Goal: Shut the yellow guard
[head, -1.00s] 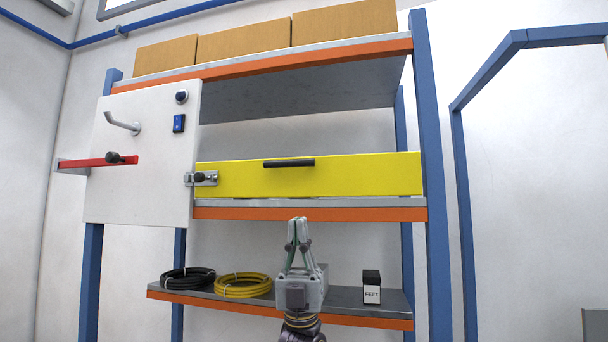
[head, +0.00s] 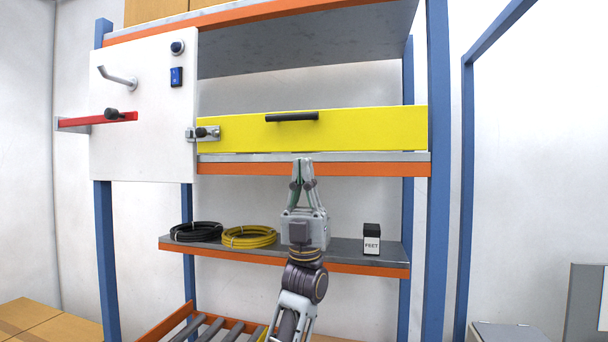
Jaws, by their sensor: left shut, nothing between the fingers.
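The yellow guard (head: 345,131) is a long panel standing along the front of the middle shelf, with a black bar handle (head: 292,116) near its top edge. A metal latch with a dark knob (head: 203,133) sits at its left end, beside the white panel (head: 140,150). My left gripper (head: 302,162) points up, shut and empty, its tips in front of the shelf's orange edge, just below the guard in the picture. I cannot tell whether it touches the shelf edge. My right gripper is not in view.
Blue posts (head: 437,180) frame the rack. A red lever (head: 98,119), a hook and a blue switch are on the white panel.

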